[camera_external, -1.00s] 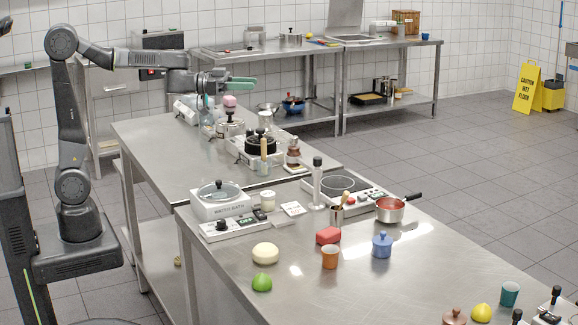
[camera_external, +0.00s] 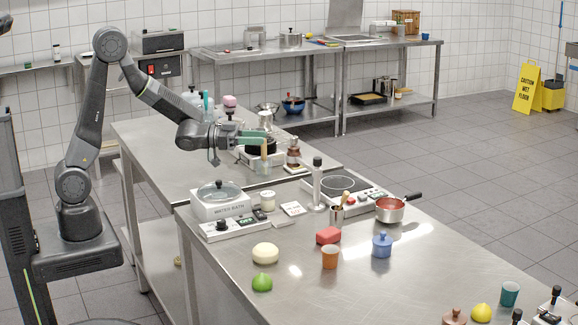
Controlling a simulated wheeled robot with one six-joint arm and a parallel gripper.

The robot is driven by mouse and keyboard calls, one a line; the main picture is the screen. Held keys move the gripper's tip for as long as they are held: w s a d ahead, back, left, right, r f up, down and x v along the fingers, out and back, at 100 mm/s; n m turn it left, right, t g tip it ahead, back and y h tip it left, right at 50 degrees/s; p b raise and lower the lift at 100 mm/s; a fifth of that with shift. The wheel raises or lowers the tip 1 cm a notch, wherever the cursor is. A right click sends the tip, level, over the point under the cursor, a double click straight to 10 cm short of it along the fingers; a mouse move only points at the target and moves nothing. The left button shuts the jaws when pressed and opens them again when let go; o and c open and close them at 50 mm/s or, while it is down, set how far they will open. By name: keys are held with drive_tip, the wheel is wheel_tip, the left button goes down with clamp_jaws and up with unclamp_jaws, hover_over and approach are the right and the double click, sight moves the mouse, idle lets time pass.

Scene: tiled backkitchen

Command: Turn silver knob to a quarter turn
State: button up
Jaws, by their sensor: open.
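I cannot make out a knob that is clearly silver. A dark knob (camera_external: 222,225) shows on the control strip in front of the white water bath (camera_external: 222,206). The hotplate unit (camera_external: 345,186) to its right has small controls on its front, too small to tell apart.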

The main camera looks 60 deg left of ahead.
sight(294, 137)
drive_tip(key=p+x, duration=0.2)
drive_tip(key=x, duration=0.9)
drive_tip(key=shift+w+d, duration=0.1)
drive_tip(key=shift+d, duration=0.05)
clamp_jaws()
drive_tip(key=shift+r+m+g+h+p, duration=0.1)
drive_tip(key=shift+m+g+h+p, duration=0.25)
drive_tip(key=shift+p, duration=0.3)
